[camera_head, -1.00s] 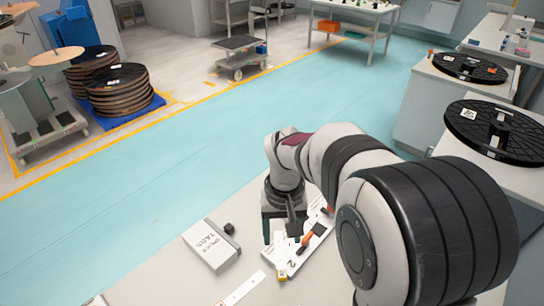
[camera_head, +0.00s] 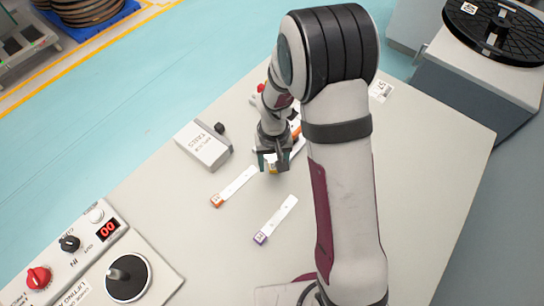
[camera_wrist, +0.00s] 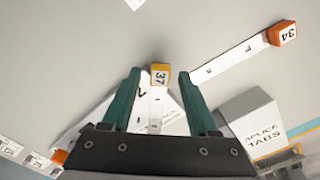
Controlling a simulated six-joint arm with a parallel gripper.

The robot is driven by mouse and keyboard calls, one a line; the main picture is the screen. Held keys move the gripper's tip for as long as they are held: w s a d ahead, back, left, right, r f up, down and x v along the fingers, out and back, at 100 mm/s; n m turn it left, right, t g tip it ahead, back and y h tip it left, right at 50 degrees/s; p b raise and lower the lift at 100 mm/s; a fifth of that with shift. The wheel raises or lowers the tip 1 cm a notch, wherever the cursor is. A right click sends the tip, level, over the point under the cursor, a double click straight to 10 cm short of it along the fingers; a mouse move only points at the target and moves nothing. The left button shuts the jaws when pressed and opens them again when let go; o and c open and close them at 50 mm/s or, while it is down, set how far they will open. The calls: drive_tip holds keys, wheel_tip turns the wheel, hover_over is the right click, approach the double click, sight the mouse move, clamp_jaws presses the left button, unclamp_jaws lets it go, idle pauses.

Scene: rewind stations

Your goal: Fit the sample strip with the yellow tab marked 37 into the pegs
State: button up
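The sample strip with the yellow tab marked 37 (camera_wrist: 159,75) lies in line between my fingers in the wrist view. Its white body runs back toward the gripper and is partly hidden by the palm. In the head view the yellow tab (camera_head: 272,167) shows just beside the fingertips. My gripper (camera_wrist: 160,72) is open, with a green finger on each side of the strip and a clear gap to both. In the head view my gripper (camera_head: 272,160) is low over the table. A white plate (camera_wrist: 108,112) lies beside and under the strip; its pegs cannot be made out.
A strip with an orange tab marked 34 (camera_wrist: 284,33) and one with a purple tab (camera_head: 260,238) lie on the table (camera_head: 340,265). A white splice tabs box (camera_head: 203,147) stands left of my gripper. A control panel (camera_head: 65,258) is at the lower left.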

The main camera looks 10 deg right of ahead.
clamp_jaws()
drive_tip(key=r, duration=0.4)
drive_tip(key=shift+d+r, duration=0.25)
drive_tip(key=shift+r, duration=0.05)
drive_tip(key=s+d+r, duration=0.4)
drive_tip(key=d+r, duration=0.2)
drive_tip(key=d, duration=0.4)
drive_tip(key=w+a+f+m, duration=0.2)
drive_tip(key=w+a+m, duration=0.7)
drive_tip(key=w+a, duration=0.1)
drive_tip(key=shift+a+f, duration=0.2)
drive_tip(key=shift+a, duration=0.15)
